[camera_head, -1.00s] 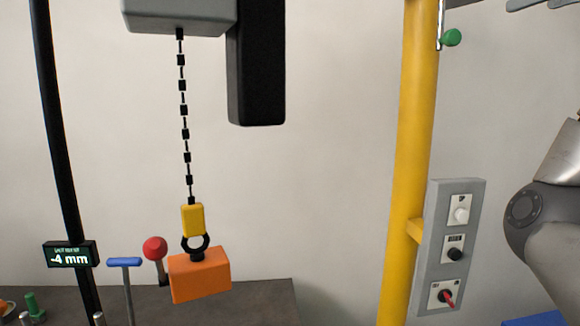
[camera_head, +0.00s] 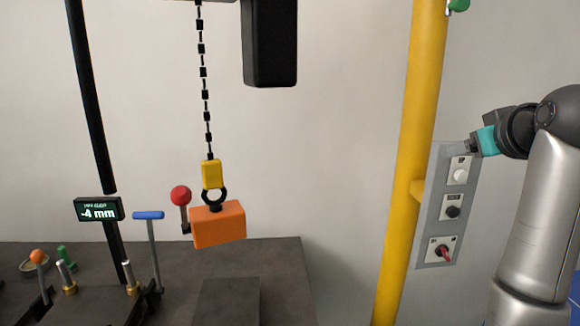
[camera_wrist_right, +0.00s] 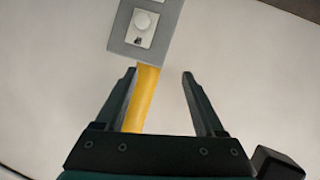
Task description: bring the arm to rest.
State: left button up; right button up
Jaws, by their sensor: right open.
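My right gripper (camera_head: 474,145) is at the right in the head view, at the upper right edge of the grey control panel. In the right wrist view the right gripper (camera_wrist_right: 160,75) is open, with nothing between its fingers but the yellow post and wall behind. The panel (camera_head: 434,210) carries a white button (camera_head: 460,176), a black knob (camera_head: 452,212) and a red-handled switch (camera_head: 443,252). The panel's end with a white button (camera_wrist_right: 143,20) shows beyond the fingertips in the right wrist view. Whether the gripper touches the panel cannot be told. My left gripper is not in view.
A yellow post (camera_head: 408,150) stands beside the panel. An orange block (camera_head: 218,226) hangs from a chain hook (camera_head: 212,175) over the dark table (camera_head: 285,270). A display (camera_head: 99,209) reads -4 mm. A blue T-handle (camera_head: 148,215) and a red-knobbed lever (camera_head: 181,196) stand nearby.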

jog(key=s+a+f+g, duration=0.2)
jog(key=s+f, duration=0.1)
jog(key=f, duration=0.6)
jog(key=s+a+f+g, duration=0.1)
jog(key=s+a+f, duration=0.2)
jog(key=f, duration=0.6)
jog(key=s+a+f+g, duration=0.2)
jog(key=s+f, duration=0.1)
jog(key=f, duration=0.6)
jog(key=s+a+f+g+y, duration=0.15)
jog(key=s+a+f, duration=0.25)
jog(key=s+f, duration=0.6)
jog(key=s+a+f+g+y, duration=0.1)
jog(key=s+a+f+g, duration=0.3)
jog(key=s, duration=1)
notch_tip(320, 180, down, 27)
jog(key=s+n+b, duration=0.1)
jog(key=s+b, duration=0.1)
jog(key=b, duration=0.2)
jog(key=s+d+f+b, duration=0.1)
jog(key=s+f+b, duration=0.1)
jog(key=s+f, duration=0.5)
jog(key=s+d+f+g+b, duration=0.1)
jog(key=s+f+b, duration=0.1)
jog(key=s+f, duration=0.6)
jog(key=shift+s+d+f+h, duration=0.2)
jog(key=shift+d+f+h, duration=0.15)
jog(key=shift+f, duration=1.35)
